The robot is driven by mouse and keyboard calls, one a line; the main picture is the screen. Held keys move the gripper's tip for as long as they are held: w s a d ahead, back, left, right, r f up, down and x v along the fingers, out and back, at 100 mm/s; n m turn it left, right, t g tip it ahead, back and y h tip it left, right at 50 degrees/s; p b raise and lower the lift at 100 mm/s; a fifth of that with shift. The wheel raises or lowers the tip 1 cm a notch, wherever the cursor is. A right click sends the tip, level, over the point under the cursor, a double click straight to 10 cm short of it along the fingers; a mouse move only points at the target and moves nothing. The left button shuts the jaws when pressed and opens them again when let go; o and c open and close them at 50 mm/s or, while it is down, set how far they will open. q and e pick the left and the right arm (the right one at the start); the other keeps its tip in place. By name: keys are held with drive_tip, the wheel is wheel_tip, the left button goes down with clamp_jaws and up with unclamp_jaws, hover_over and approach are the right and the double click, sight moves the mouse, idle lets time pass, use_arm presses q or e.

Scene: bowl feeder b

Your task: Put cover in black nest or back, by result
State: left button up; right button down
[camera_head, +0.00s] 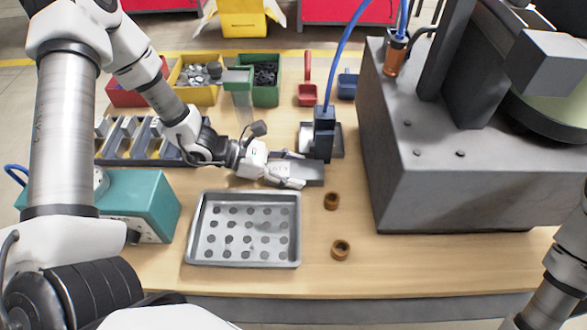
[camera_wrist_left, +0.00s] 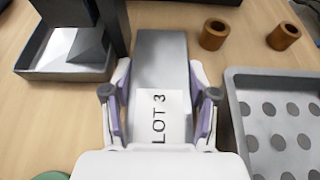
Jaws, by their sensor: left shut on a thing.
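A flat grey piece (camera_head: 310,172) with a white "LOT 3" label, seemingly the cover, lies between the fingers of my left gripper (camera_head: 290,169). In the left wrist view the fingers stand on both sides of the grey piece (camera_wrist_left: 160,65), near its labelled end. I cannot tell whether it touches the table. Just behind it in the head view is a dark station (camera_head: 323,130) with a post and a blue hose. Its square dark-walled base (camera_wrist_left: 62,75), possibly the black nest, holds a grey faceted shape in the left wrist view. My right gripper is out of view.
A grey tray (camera_head: 189,240) with round dark spots lies in front of my left gripper. Two brown rings (camera_head: 331,201) (camera_head: 341,250) lie to the right. A large grey machine (camera_head: 470,190) stands right. Bins (camera_head: 200,95) and a dark rack (camera_head: 135,155) are behind; a teal box (camera_head: 150,200) is left.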

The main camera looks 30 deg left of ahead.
use_arm(q)
drive_tip(key=shift+f, duration=0.2)
drive_tip(key=o, duration=1.6)
drive_tip(key=shift+r, duration=0.1)
